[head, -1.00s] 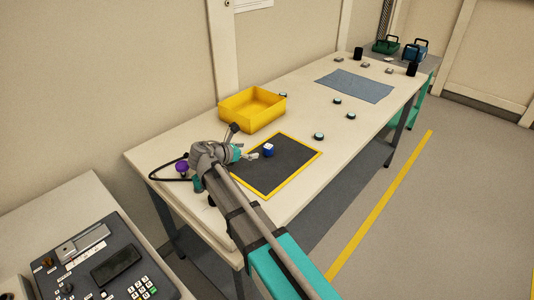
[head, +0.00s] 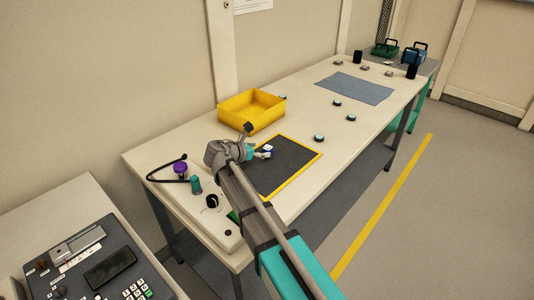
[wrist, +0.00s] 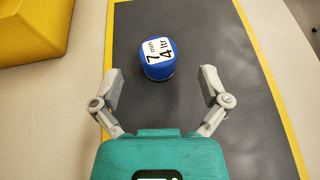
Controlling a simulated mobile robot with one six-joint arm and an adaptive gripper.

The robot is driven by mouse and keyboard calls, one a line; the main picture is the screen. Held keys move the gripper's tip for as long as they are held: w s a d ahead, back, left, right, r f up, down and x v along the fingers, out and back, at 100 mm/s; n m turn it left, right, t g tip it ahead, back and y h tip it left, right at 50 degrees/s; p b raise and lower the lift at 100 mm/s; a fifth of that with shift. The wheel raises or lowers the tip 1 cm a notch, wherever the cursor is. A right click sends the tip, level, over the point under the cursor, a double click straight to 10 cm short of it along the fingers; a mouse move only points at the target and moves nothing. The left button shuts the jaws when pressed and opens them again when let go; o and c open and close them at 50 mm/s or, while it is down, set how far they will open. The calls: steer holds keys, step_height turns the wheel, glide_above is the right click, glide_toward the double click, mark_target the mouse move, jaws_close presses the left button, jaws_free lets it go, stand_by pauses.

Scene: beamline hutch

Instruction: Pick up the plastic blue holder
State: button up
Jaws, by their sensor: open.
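The blue plastic holder (wrist: 160,67) stands on the dark mat (wrist: 208,22) in the wrist view. It is a small rounded block with a white label on top reading "7 mm 4 ltr". My gripper (wrist: 161,88) is open, its two fingers spread to the left and right. The holder is just beyond the fingertips, roughly centred between them, and neither finger appears to touch it. In the head view the holder (head: 267,149) is small and partly hidden by my gripper (head: 262,153), which is beside it over the mat.
A yellow bin (head: 252,108) stands behind the mat; its corner also shows in the wrist view (wrist: 30,28). Several small round teal-and-black items, including one at the table's middle (head: 319,138), and a blue cloth (head: 354,88) lie farther along the table.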

mark_target(267, 148)
steer(key=shift+b+x, duration=0.7)
steer(key=shift+x, duration=1.45)
steer(key=shift+w, duration=0.1)
steer(key=shift+a, duration=0.1)
steer(key=c, duration=1.3)
steer(key=shift+r, duration=0.15)
step_height(267, 148, up, 3)
steer(key=p, duration=0.3)
steer(key=s+r+p, duration=0.3)
steer(key=s, duration=0.1)
steer(key=s+a+r+p, duration=0.1)
steer(key=s+r+p, duration=0.2)
steer(key=s, duration=0.2)
steer(key=s+a+r+p, duration=0.1)
steer(key=s+r+p, duration=0.2)
steer(key=s+p, duration=0.1)
steer(key=shift+s+r, duration=0.4)
steer(key=shift+s, duration=0.05)
